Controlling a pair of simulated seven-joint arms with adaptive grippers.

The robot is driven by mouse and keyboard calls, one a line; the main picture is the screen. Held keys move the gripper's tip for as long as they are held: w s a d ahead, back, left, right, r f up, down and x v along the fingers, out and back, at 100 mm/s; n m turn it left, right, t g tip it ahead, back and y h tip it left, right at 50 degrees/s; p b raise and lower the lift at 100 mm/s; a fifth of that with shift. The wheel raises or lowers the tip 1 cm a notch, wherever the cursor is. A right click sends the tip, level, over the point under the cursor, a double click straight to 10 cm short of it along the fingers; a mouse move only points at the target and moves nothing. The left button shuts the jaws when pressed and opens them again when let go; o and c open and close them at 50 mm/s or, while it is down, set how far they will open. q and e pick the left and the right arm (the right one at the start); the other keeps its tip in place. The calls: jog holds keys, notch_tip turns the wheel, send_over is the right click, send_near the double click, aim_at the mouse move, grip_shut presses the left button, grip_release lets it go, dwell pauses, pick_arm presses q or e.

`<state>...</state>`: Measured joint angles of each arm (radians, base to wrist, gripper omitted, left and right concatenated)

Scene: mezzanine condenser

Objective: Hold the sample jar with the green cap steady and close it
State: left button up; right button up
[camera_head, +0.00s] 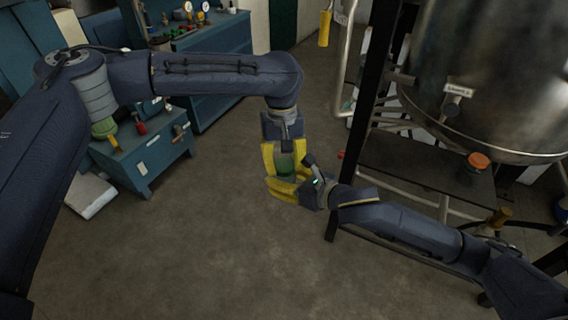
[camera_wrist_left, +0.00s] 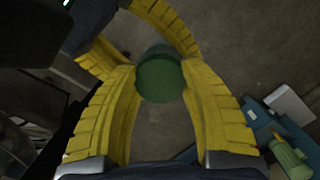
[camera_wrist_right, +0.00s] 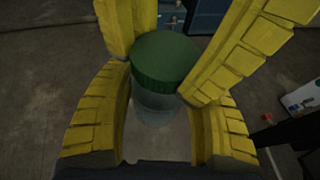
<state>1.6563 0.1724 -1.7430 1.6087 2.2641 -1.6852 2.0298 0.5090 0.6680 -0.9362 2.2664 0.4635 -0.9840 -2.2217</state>
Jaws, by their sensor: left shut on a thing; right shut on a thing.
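The sample jar with its green cap (camera_head: 286,164) is held in mid-air between my two grippers. In the right wrist view the green cap (camera_wrist_right: 165,60) sits on top of the clear jar body (camera_wrist_right: 152,105); I cannot tell how tight it is. My left gripper (camera_head: 285,158) comes from above and is shut on the cap; the cap also shows between its yellow fingers in the left wrist view (camera_wrist_left: 160,78). My right gripper (camera_head: 285,188) comes from the right and is shut around the jar body, with a yellow finger on each side. The fingers hide part of the jar.
A large metal tank (camera_head: 490,75) on a dark frame stands at the right. Teal benches (camera_head: 150,160) with tools stand at the left and back. The floor (camera_head: 190,255) in front is clear.

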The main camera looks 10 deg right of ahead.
pick_arm(q)
jog(key=shift+a+f, duration=0.15)
jog(key=shift+f, duration=0.75)
jog(key=shift+c, duration=0.2)
dwell(0.6)
jog(key=o, duration=0.8)
jog(key=shift+s+r, duration=0.1)
jog(key=shift+r, duration=2.35)
jog(key=shift+o, duration=0.3)
